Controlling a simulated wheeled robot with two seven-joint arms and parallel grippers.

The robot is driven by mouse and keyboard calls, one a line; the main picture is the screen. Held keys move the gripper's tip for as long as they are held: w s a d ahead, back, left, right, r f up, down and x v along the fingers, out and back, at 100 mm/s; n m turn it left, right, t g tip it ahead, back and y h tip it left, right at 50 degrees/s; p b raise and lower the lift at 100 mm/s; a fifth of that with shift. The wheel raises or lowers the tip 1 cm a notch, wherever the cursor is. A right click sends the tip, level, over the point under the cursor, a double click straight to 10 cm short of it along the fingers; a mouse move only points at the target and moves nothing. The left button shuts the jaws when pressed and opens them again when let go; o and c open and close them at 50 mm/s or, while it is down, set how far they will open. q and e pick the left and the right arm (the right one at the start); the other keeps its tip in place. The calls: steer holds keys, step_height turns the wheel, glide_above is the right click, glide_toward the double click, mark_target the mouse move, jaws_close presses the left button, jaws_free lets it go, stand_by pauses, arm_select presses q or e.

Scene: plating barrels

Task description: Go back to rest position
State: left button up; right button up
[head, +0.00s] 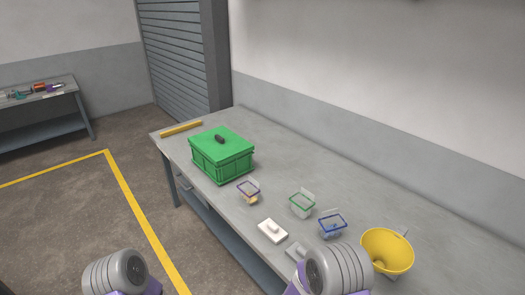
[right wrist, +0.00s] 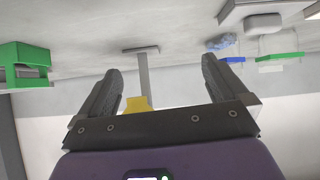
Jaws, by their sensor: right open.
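My right gripper (right wrist: 163,82) shows in the right wrist view with its two dark fingers spread apart and nothing between them. In the head view only rounded grey and purple parts of my two arms show at the bottom edge, the right one over the near side of the grey workbench (head: 320,170). My left gripper is out of view. The green crate (head: 222,160), closed with a lid, stands on the far part of the bench. It also appears in part at the left of the right wrist view (right wrist: 25,55).
Small baskets with purple (head: 249,190), green (head: 302,204) and blue (head: 332,226) rims stand mid-bench. The floor left of the bench is clear, with yellow lines.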

steer(key=s+a+f+n+g+y, duration=0.25)
steer(key=s+f+y, duration=0.35)
steer(key=f, duration=0.3)
steer(key=s+a+f+n+g+y, duration=0.1)
steer(key=s+a+n+g+y, duration=0.2)
steer(key=s, duration=0.5)
steer(key=s+a+f+n+g+y, duration=0.1)
steer(key=s+a+f+y, duration=0.1)
steer(key=s+a+y, duration=0.4)
step_height(320, 180, down, 9)
steer(key=d+h+b, duration=0.1)
steer(key=h+b, duration=0.1)
steer(key=b, duration=0.8)
steer(key=shift+s+f+h, duration=0.2)
steer(key=shift+s+h, duration=0.1)
